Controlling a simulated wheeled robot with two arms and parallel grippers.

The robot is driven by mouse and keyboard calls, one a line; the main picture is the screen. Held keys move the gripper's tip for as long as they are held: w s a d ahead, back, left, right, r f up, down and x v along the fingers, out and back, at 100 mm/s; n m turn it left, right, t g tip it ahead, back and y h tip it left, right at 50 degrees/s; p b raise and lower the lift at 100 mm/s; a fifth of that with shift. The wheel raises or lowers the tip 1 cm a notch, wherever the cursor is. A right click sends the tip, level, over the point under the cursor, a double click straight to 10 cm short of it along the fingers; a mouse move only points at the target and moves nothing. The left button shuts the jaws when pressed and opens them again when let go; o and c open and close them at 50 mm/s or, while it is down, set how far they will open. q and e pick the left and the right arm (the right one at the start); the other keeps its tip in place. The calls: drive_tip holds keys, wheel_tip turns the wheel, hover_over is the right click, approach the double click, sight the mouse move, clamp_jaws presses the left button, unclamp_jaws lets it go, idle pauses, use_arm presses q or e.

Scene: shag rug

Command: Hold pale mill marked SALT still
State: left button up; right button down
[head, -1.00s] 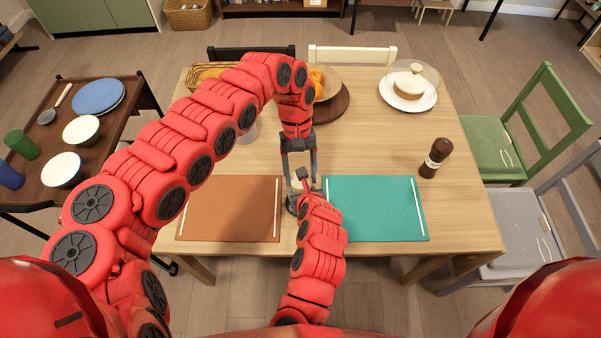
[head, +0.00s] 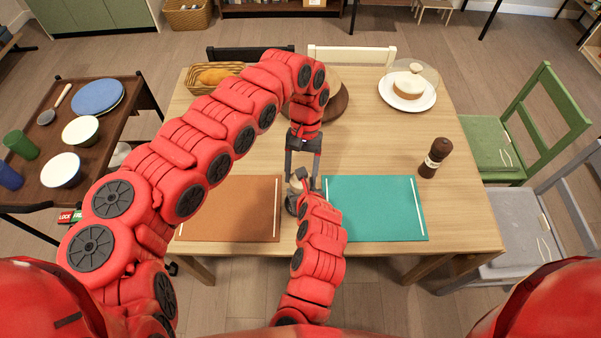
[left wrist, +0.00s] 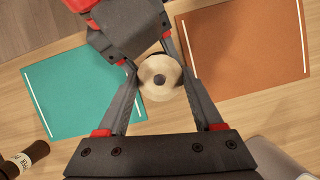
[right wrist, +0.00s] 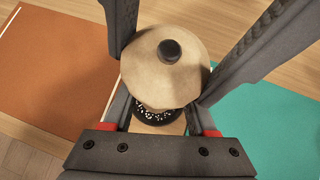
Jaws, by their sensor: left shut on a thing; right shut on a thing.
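The pale mill (head: 295,187) stands upright between the two placemats, mostly hidden by my grippers in the head view. Its round pale top with a black knob shows in the left wrist view (left wrist: 160,77) and the right wrist view (right wrist: 160,75). A dark speckled band shows under the top; I cannot read any SALT mark. My right gripper (head: 299,200) is shut on the mill's body from the near side. My left gripper (head: 303,178) comes from above, its fingers on either side of the top, shut on it.
An orange-brown placemat (head: 230,208) lies left and a teal placemat (head: 375,208) right. A dark mill (head: 436,157) with a pale label stands beyond the teal mat. A cake on a white plate (head: 427,101) and a bread basket (head: 201,83) are at the back.

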use_arm(q)
drive_tip(key=shift+m+y, duration=0.4)
drive_tip(key=shift+m, duration=0.6)
drive_tip(key=o, duration=1.4)
